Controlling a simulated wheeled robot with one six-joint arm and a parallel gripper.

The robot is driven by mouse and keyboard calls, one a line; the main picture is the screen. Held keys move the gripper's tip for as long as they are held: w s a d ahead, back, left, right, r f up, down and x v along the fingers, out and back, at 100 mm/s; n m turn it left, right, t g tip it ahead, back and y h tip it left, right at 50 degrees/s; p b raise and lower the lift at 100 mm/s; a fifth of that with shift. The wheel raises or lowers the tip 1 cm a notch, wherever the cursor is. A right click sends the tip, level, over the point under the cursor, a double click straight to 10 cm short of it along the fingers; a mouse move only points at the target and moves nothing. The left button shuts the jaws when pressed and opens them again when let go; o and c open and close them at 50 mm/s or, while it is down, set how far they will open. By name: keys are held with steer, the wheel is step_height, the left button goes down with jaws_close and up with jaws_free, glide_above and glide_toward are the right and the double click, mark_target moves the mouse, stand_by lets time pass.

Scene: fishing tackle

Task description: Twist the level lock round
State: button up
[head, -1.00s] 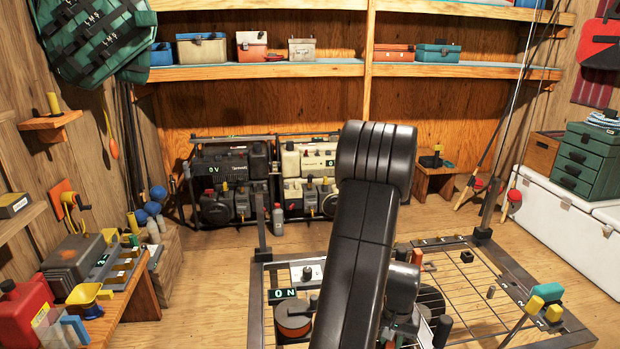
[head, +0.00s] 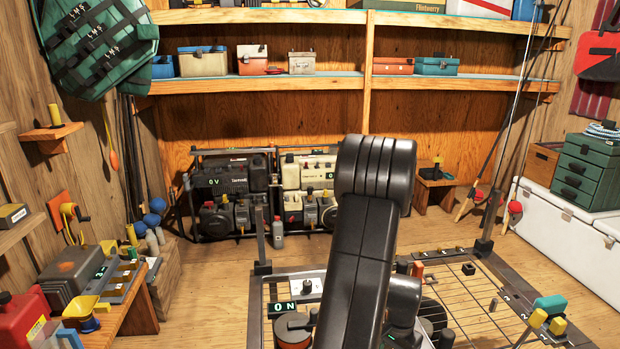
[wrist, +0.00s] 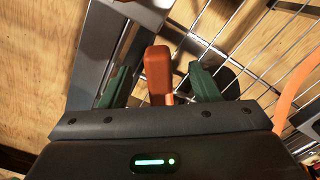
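An orange upright handle (wrist: 158,72), likely the level lock, stands between the two fingers of my gripper (wrist: 159,66) in the wrist view. The green fingers are apart, one on each side of the handle, with a visible gap on both sides. My gripper is open and holds nothing. In the head view a small orange piece (head: 417,269) shows just right of my arm on the metal frame and looks like the same handle. My arm hides my gripper and the middle of the frame there. The handle's lower end is hidden in the wrist view.
A workbench (head: 133,300) stands left. White cool boxes (head: 560,220) line the right wall. Floor behind the frame is clear.

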step_height(320, 180, up, 7)
steer(key=p, duration=0.5)
steer(key=shift+r, duration=0.1)
stand_by(0.3)
steer(key=shift+c, duration=0.5)
